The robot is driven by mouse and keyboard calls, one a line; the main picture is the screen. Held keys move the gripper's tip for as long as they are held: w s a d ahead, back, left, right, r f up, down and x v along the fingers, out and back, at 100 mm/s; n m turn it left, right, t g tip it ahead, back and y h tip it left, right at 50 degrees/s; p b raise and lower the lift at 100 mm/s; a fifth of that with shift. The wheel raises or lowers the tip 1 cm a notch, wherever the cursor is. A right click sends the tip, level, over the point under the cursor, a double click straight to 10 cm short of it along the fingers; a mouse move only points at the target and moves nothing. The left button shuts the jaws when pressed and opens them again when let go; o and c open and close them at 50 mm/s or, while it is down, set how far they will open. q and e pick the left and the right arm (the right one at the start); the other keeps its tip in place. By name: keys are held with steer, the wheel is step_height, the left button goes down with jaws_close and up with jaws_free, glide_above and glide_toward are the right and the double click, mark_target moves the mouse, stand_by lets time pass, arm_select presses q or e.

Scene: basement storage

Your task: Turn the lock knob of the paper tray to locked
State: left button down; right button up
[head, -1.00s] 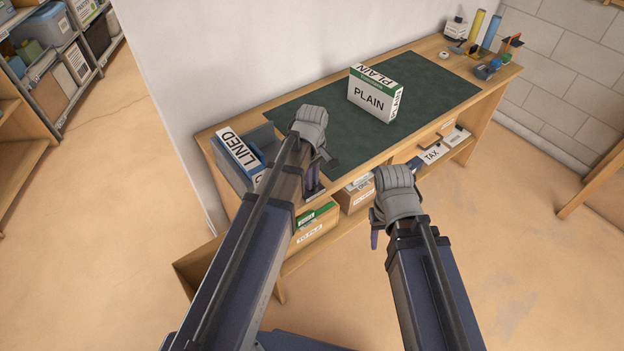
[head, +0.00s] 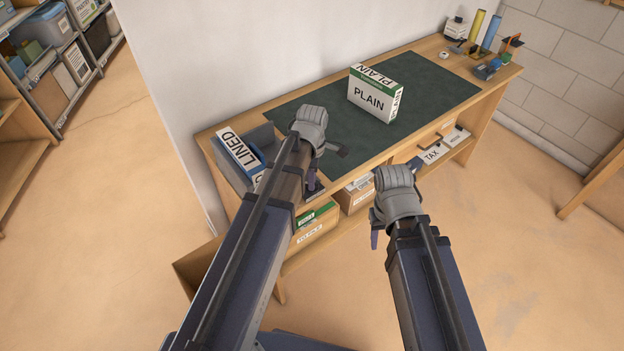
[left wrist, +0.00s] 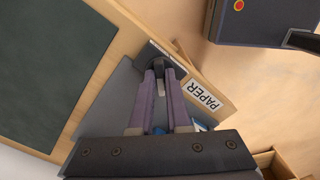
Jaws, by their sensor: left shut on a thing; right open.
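The grey paper tray (head: 264,136) stands at the left end of the workbench, with a box marked LINED (head: 238,150) in it. In the left wrist view, a label reading PAPER (left wrist: 204,95) is on its front. The dark lock knob (left wrist: 158,64) shows at the tips of my left gripper (left wrist: 160,78), which is shut on it. The fingers cover part of the knob, and I cannot tell its setting. In the head view my left gripper (head: 314,184) is mostly hidden by its arm. My right gripper (head: 374,240) is open and empty, in front of the bench.
A green mat (head: 440,85) covers much of the bench top, with a box marked PLAIN (head: 372,98) on it. Small tools and rolls stand at the far right end. Cardboard boxes (head: 318,228) sit on the shelf below. The floor to the right is clear.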

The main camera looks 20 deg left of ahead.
stand_by(0.5)
arm_select(q)
steer(key=c, duration=0.9)
jaws_free()
steer(key=shift+r, duration=0.1)
step_height(320, 180, up, 8)
steer(key=p, duration=0.8)
steer(key=shift+f, duration=0.2)
